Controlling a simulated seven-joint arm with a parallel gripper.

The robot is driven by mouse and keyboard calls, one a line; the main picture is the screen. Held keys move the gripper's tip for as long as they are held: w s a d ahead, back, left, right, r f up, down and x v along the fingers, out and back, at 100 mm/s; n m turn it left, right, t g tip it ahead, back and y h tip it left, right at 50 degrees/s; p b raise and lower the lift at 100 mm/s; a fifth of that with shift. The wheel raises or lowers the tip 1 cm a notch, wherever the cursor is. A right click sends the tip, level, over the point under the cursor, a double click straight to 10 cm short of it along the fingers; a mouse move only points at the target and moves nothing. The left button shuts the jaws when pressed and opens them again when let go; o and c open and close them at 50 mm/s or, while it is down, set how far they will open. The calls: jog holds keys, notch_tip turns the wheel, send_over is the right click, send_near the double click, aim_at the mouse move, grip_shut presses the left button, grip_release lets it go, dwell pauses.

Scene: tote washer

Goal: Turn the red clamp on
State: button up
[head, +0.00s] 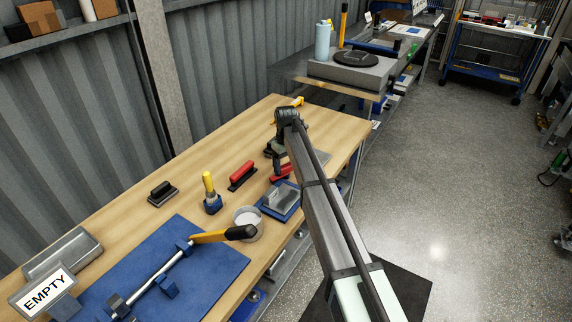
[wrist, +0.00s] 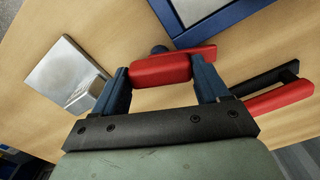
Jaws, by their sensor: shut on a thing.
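A red clamp handle (wrist: 165,68) lies between the two blue fingers of my gripper (wrist: 163,73) in the wrist view, and my gripper is shut on it. A thinner red part and a dark knob show just beyond the handle. In the head view, my gripper (head: 277,160) is low over the far part of the wooden bench, and the red clamp (head: 281,173) shows beside it, partly hidden by my arm. The clamp's base and how far its handle is turned cannot be made out.
A second red and black handled tool (head: 242,175) lies close by, left of my gripper. A blue mat (head: 220,262) covers the bench's near part.

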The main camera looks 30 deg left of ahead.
aim_at(286, 165)
jog(key=n, duration=0.4)
jog(key=shift+n, duration=2.2)
jog(key=o, duration=1.5)
notch_tip(286, 165, up, 14)
jog(key=shift+f, duration=0.1)
